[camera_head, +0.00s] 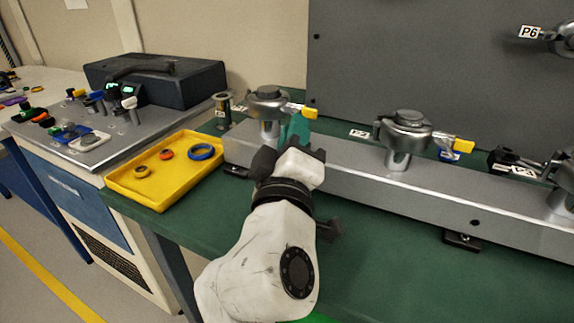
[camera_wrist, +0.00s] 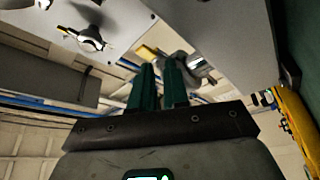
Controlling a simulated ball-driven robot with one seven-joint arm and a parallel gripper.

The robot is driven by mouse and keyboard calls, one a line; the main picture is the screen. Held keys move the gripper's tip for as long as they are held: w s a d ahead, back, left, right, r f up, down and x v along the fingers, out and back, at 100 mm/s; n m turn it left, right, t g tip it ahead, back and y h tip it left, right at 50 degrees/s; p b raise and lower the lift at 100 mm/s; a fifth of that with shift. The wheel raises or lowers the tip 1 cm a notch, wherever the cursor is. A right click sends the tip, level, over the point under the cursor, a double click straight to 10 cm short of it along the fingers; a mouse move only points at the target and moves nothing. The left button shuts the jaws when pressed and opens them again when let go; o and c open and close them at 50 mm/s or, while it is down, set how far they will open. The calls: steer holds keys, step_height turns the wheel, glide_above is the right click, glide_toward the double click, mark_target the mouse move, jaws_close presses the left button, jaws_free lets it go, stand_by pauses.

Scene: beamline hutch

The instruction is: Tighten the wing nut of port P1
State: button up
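The leftmost port on the grey rail, taken as P1, carries a round silver clamp (camera_head: 269,97) on a short post. Its yellow wing nut (camera_head: 311,113) sticks out to the right. The label beside this port is too small to read. My gripper (camera_head: 299,124) has teal fingers and is just in front of the wing nut, hiding part of the clamp's right side. In the wrist view my gripper (camera_wrist: 159,72) shows a narrow, empty gap between its fingers. The yellow wing nut (camera_wrist: 146,51) appears beyond the left fingertip, with the silver clamp (camera_wrist: 184,66) to its right.
The P2 clamp (camera_head: 405,130) with a yellow wing nut stands further right on the rail (camera_head: 350,170). A yellow tray (camera_head: 130,190) with several rings lies left. A grey panel (camera_head: 430,60) rises behind. Green table (camera_head: 390,270) is free in front.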

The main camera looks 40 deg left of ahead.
steer(key=r+p+v, duration=0.1)
steer(key=r+v, duration=0.1)
steer(key=v, duration=1.4)
steer(key=shift+s+d+r, duration=0.2)
steer(key=shift+s+r, duration=0.1)
